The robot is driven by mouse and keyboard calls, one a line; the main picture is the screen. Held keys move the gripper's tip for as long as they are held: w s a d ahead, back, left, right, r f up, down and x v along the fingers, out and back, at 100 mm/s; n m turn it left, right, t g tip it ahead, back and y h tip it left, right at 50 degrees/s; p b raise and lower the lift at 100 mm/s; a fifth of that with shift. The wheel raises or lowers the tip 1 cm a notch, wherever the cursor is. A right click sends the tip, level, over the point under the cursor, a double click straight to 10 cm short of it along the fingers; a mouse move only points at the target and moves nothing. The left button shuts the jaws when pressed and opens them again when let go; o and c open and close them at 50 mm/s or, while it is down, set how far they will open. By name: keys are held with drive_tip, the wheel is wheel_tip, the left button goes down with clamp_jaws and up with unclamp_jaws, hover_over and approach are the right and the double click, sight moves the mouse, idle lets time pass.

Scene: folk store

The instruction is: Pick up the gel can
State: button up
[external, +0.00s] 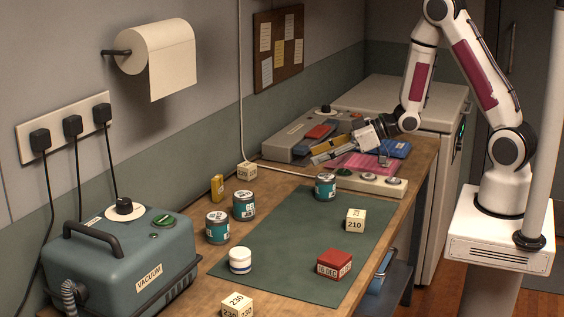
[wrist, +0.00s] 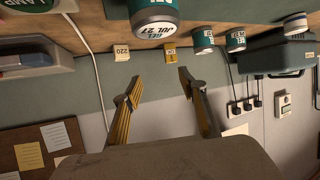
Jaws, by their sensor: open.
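A teal can with a white label reading "GEL JUL 27" (wrist: 155,22) is large and upside down in the wrist view, cut off by the top edge. It appears to be the can (external: 325,187) standing upright on the green mat in the external view. Two similar teal cans (external: 218,227) (external: 244,205) stand further left; their labels are too small to read surely. My gripper (wrist: 160,84) is open, with nothing between its yellow fingers. In the external view my gripper (external: 322,153) is above and behind the nearest can, apart from it.
On or beside the green mat (external: 270,250) are a red block (external: 334,264), a cream "210" block (external: 355,220) and a white jar (external: 240,260). A power strip (external: 365,183) lies behind the can. A vacuum unit (external: 120,260) stands left. The mat's middle is clear.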

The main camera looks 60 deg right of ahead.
sight(329, 176)
drive_tip(key=shift+s+a+f+y, duration=0.1)
drive_tip(key=shift+a+f+y, duration=0.3)
drive_tip(key=shift+f, duration=0.05)
drive_tip(key=shift+f, duration=0.15)
drive_tip(key=shift+f, duration=1.8)
drive_tip(key=shift+f, duration=0.15)
drive_tip(key=shift+f, duration=1.4)
drive_tip(key=shift+x, duration=1.55)
clamp_jaws()
